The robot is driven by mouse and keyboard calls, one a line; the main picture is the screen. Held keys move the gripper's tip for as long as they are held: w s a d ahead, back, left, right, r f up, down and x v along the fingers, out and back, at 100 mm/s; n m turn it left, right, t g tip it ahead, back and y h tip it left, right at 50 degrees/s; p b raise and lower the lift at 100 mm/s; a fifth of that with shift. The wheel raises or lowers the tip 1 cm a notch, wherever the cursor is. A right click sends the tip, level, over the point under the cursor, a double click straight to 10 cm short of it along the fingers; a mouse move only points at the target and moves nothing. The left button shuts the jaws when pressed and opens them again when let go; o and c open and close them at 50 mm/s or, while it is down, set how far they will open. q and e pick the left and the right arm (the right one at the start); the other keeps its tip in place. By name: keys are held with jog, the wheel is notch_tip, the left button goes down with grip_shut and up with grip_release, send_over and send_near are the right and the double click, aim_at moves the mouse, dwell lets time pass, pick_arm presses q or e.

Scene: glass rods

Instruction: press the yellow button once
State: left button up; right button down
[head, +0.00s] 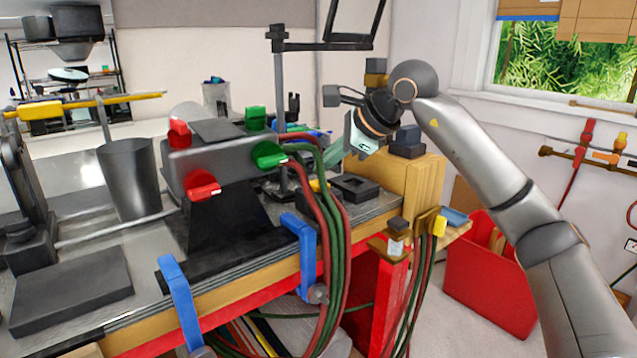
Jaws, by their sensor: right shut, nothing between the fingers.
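A small yellow patch (318,186), which looks like the yellow button, shows on the bench just right of the grey machine, partly hidden by red and green cables. My right arm comes in from the right. Its gripper (335,156) points down and left, above and slightly right of the yellow patch. The gripper is shut and empty. A gap seems to remain between fingertips and patch, but I cannot tell its depth. My left gripper is not in view.
The grey machine (222,158) carries red and green knobs. Thick cables (335,235) hang over the bench's front edge, near blue clamps (300,245). A black box (354,188) and a wooden block (412,185) stand right of the patch. A red bin (490,285) sits on the floor.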

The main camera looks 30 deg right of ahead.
aim_at(324, 184)
dwell(0.7)
jog(key=shift+f, duration=0.45)
jog(key=shift+f+b, duration=0.45)
jog(key=shift+f, duration=0.1)
dwell(0.6)
jog(key=shift+r+p, duration=0.95)
jog(key=shift+p, duration=0.05)
notch_tip(324, 184, up, 5)
jog(key=p, duration=0.5)
jog(key=shift+r, duration=0.1)
